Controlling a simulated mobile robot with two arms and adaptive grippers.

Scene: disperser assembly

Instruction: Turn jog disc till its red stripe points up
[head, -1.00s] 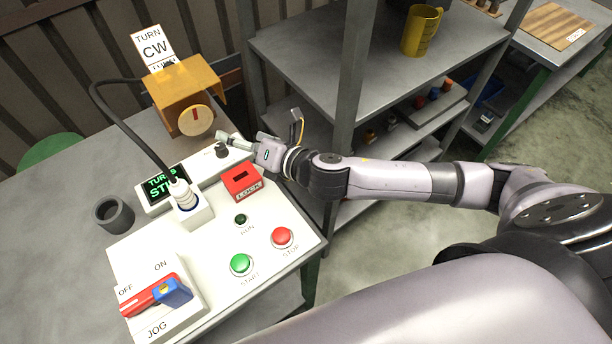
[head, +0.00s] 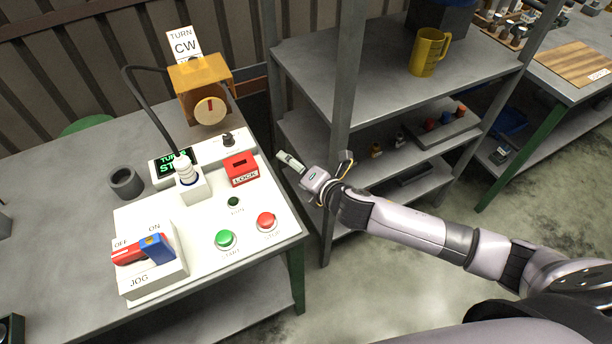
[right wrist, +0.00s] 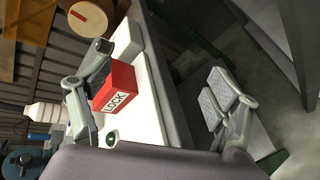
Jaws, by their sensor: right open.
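The jog disc (head: 210,112) is a round wooden-looking disc on the front of the orange housing (head: 198,76). In the head view its red stripe stands about upright in the disc's upper half. The disc also shows at the top of the right wrist view (right wrist: 90,20), partly cut off. My right gripper (head: 284,158) is to the right of the disc and lower in the picture, beyond the panel's right edge, apart from the disc. In the right wrist view its fingers (right wrist: 158,75) are spread with nothing between the tips. My left gripper is not in view.
A "TURN CW" sign (head: 183,44) stands above the housing. The white panel carries a red LOCK block (head: 241,168), a black knob (head: 228,140), green (head: 225,239) and red (head: 266,221) buttons, and a JOG switch (head: 140,250). A grey shelf (head: 390,85) stands close right of my gripper.

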